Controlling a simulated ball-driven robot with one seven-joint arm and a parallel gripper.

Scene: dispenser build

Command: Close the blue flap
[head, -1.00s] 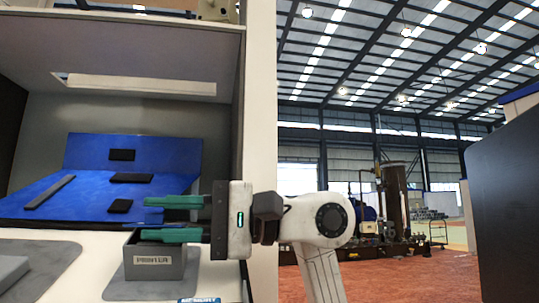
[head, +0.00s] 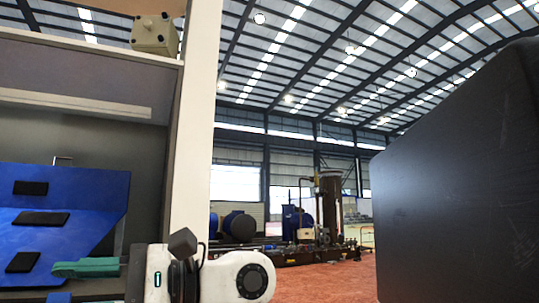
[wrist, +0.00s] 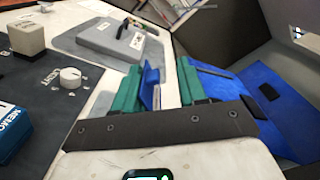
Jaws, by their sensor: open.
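A folded blue panel with black pads (head: 55,238) lies inside the pale cabinet, partly raised at the back; its left part is cut off in the head view. It also shows at the right of the wrist view (wrist: 265,125), beside my right finger. My gripper (head: 88,286) is open at the panel's right front, with green fingers. In the wrist view my gripper (wrist: 155,90) has a thin upright blue piece (wrist: 151,86) between its fingers. I cannot tell whether they touch it, or whether it belongs to the panel.
The cabinet's side wall (head: 195,130) stands right of the panel. A large dark panel (head: 465,170) fills the right. The wrist view shows a grey case (wrist: 112,38), a beige block (wrist: 27,35), a white knob (wrist: 70,77) and a blue box (wrist: 12,135).

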